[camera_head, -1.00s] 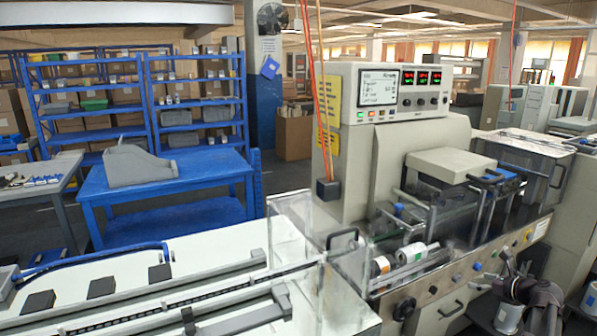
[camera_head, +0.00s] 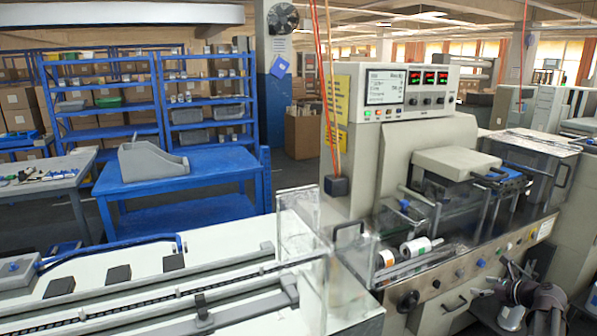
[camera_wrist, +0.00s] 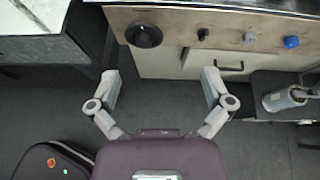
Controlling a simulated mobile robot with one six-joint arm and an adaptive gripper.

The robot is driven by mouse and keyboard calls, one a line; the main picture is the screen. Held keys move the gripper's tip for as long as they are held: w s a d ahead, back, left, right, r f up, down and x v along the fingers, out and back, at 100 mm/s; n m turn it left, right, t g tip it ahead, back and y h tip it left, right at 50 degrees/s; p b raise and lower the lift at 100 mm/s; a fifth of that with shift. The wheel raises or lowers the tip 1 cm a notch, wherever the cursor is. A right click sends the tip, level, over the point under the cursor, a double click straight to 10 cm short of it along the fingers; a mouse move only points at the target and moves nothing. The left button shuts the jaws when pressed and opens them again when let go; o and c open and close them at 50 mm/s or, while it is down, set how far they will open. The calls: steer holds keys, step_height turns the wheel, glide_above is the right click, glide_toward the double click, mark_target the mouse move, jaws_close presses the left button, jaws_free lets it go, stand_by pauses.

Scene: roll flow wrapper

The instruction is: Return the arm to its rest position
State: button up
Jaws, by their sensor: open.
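My gripper (camera_wrist: 160,88) shows in the wrist view with its two grey fingers spread wide apart and nothing between them. It hangs over dark floor, in front of the machine's lower front panel with a black knob (camera_wrist: 144,35) and a blue button (camera_wrist: 292,42).
The wrapping machine (camera_head: 430,150) with its display stands at the centre right. A white conveyor bed (camera_head: 120,290) with dark blocks lies front left. A blue table (camera_head: 185,190) with a grey bin (camera_head: 150,162) stands behind, before blue shelves. Open floor lies below my gripper.

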steer(key=a+f+n+g+p, duration=0.2)
steer(key=a+n+g, duration=0.2)
steer(key=a+n, duration=0.75)
steer(key=s+a+n+g+h+p, duration=0.1)
steer(key=s+a+n, duration=0.3)
steer(key=a, duration=0.5)
steer(key=s+a+n+g+h+p, duration=0.2)
steer(key=s+a+n+g, duration=0.2)
steer(key=a+n, duration=0.4)
steer(key=s+a+f+n+g+h+p, duration=0.1)
steer(key=s+a+n, duration=0.4)
steer(key=a, duration=0.6)
steer(key=shift+s+n+g+h+p, duration=0.3)
steer(key=shift+n+g+h+p, duration=0.25)
steer(key=shift+n+g, duration=0.35)
steer(key=shift+f, duration=0.1)
